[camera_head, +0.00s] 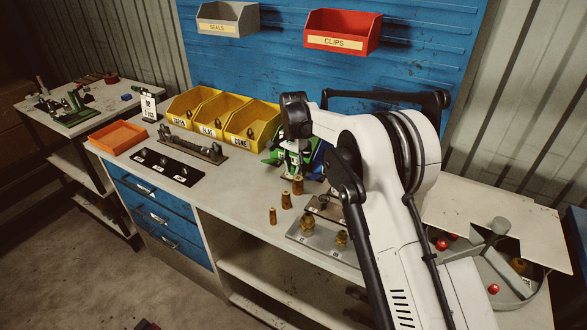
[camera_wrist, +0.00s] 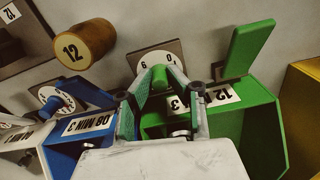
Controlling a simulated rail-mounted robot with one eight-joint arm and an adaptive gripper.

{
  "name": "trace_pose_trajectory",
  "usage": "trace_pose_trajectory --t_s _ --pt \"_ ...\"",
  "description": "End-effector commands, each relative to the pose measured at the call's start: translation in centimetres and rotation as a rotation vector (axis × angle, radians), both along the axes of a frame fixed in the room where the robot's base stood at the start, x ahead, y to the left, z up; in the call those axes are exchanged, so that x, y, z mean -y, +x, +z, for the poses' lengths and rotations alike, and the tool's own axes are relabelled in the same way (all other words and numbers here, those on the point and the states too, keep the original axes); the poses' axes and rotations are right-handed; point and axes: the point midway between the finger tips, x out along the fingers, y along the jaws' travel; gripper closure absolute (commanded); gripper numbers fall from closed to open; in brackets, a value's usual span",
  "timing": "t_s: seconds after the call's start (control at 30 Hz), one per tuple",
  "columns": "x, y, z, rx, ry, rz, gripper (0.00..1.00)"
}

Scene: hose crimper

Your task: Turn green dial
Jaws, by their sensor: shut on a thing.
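The green dial (camera_wrist: 160,76) sits in front of a round white scale plate (camera_wrist: 150,58) with black digits, above the green crimper (camera_wrist: 255,115). My gripper (camera_wrist: 159,84) is shut on the green dial, with one finger on each side of it in the wrist view. The fingers hide much of the dial's sides. In the head view my gripper (camera_head: 292,160) is at the green crimper (camera_head: 270,157), and my arm hides the dial there.
A green lever (camera_wrist: 249,46) rises right of the dial. A blue crimper (camera_wrist: 75,120) with a blue dial (camera_wrist: 57,103) is close on the left. Yellow bins (camera_head: 250,122) stand left of my gripper; brass fittings (camera_head: 286,201) stand in front.

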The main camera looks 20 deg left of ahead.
Motion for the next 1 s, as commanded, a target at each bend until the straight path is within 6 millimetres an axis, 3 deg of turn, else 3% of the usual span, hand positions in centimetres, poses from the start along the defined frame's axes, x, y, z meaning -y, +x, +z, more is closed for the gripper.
trace_pose_trajectory --t_s 0.27,1.0 --pt "-0.02 0.01 -0.23 0.0 0.001 0.149 1.0" --pt "-0.08 0.01 -0.12 0.0 0.0 0.807 1.0"
